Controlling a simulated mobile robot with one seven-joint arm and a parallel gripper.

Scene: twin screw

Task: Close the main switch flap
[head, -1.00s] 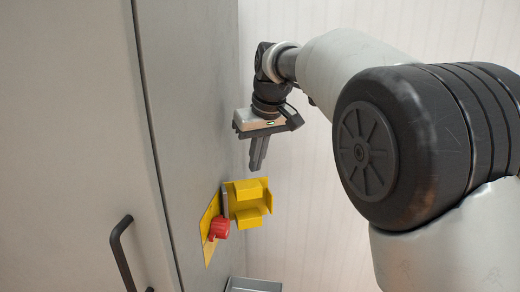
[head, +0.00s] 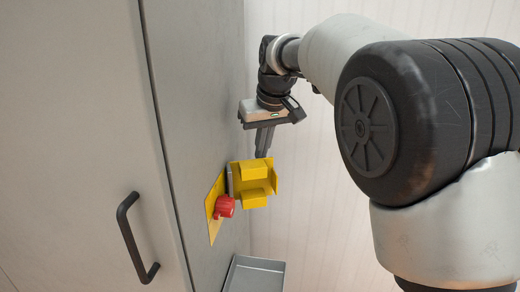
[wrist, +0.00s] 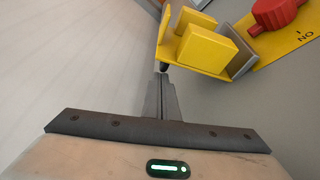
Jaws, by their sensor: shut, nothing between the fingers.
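The main switch flap (head: 262,173) is a yellow cover standing open, swung out from the grey cabinet face. Its yellow back plate (head: 212,222) lies on the cabinet, with the red switch knob (head: 225,206) on it. In the wrist view the flap (wrist: 203,52) is at the top centre, and the red knob (wrist: 277,12) and plate (wrist: 280,45) are at upper right. My gripper (head: 262,154) is shut and empty, pointing down at the flap's upper edge. In the wrist view its fingertips (wrist: 161,72) are right by the flap's edge; I cannot tell whether they touch.
The grey cabinet (head: 80,130) fills the left side, with a black door handle (head: 133,240) standing out. A grey metal tray (head: 255,273) is below the switch. Free room lies between the flap and the pale wall (head: 310,200) on the right.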

